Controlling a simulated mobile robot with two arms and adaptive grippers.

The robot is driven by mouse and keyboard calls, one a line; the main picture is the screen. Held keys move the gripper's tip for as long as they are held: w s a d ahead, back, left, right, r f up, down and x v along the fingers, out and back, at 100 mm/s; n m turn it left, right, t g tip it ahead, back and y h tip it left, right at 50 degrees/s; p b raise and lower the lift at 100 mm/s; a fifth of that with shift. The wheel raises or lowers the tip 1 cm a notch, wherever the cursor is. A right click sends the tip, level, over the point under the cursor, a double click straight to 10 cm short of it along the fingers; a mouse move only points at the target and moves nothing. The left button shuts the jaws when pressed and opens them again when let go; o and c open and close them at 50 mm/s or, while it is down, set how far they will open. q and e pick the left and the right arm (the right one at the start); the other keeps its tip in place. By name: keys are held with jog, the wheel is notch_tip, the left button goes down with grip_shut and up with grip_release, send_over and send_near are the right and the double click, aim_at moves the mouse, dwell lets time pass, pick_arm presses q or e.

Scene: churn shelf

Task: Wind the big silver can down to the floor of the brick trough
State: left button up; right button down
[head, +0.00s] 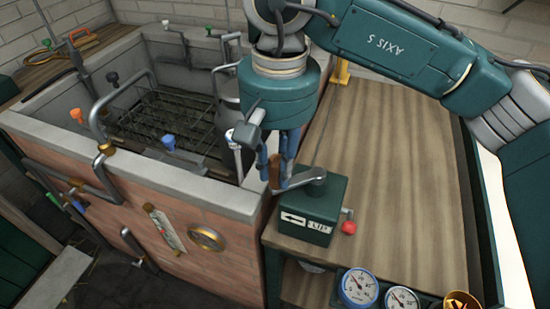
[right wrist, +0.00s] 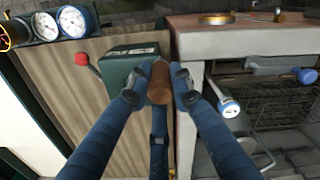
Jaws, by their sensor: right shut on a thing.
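The big silver can (head: 226,105) is a dull grey can at the right end of the brick trough (head: 205,222). My right arm partly hides it, and its base is hard to make out. A green winch box (head: 309,212) stands on the wooden bench beside the trough, with a crank arm (head: 299,181) on top. My right gripper (head: 276,172) is shut on the crank's brown wooden handle. In the right wrist view the handle (right wrist: 159,82) sits between the two blue fingers. The box's label shows an arrow and "UP". My left gripper is not in view.
A wire rack (head: 160,115) lies inside the trough, with pipes and coloured taps along its rim. A red knob (head: 348,227) sticks out of the box's side. Gauges (head: 358,286) stand at the bench's front. The wooden bench top (head: 390,190) is mostly clear.

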jog(key=s+d+b, duration=0.1)
jog(key=d+b, duration=0.1)
jog(key=d, duration=1.2)
jog(key=shift+s+b, duration=0.3)
jog(key=shift+b, duration=0.05)
jog(key=c, duration=1.6)
grip_release()
jog(key=shift+s, duration=0.1)
jog(key=shift+o, duration=0.7)
jog(key=shift+s, duration=0.1)
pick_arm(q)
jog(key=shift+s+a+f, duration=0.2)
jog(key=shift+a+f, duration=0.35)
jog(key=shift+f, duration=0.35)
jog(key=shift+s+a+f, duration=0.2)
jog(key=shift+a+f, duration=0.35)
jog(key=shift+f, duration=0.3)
pick_arm(e)
notch_tip(320, 180, up, 8)
